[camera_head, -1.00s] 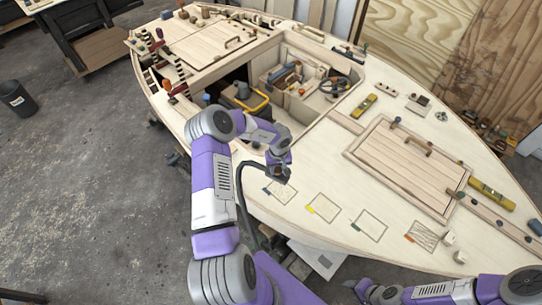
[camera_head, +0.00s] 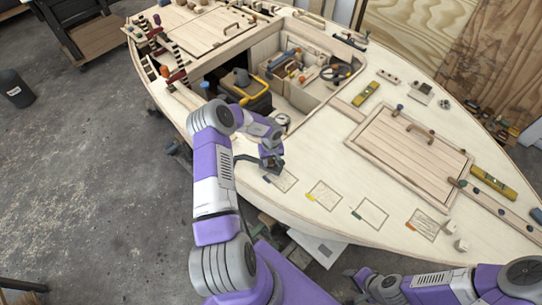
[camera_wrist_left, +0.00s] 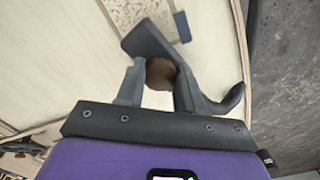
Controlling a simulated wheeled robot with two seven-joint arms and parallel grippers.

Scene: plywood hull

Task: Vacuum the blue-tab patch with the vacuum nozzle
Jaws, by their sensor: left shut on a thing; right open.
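The blue-tab patch (camera_head: 285,180) is a small outlined rectangle on the pale deck, the leftmost in a row. Its blue tab (camera_head: 266,178) shows at its left corner. In the left wrist view the patch (camera_wrist_left: 128,12) is speckled, with the blue tab (camera_wrist_left: 182,26) beside it. My left gripper (camera_head: 271,165) is just beside the patch, shut on the dark grey vacuum nozzle (camera_wrist_left: 147,40), whose brown round part sits between the fingers. The nozzle's head lies over the patch's edge; I cannot tell if it touches. My right gripper (camera_head: 359,284) is open and empty, off the hull's near edge.
Patches with yellow (camera_head: 324,195), green (camera_head: 371,213) and orange (camera_head: 424,226) tabs continue to the right. A wooden hatch (camera_head: 410,150) lies behind them. The open cockpit holds a toolbox with a yellow handle (camera_head: 246,95). Small blocks (camera_head: 461,245) stand near the orange-tab patch.

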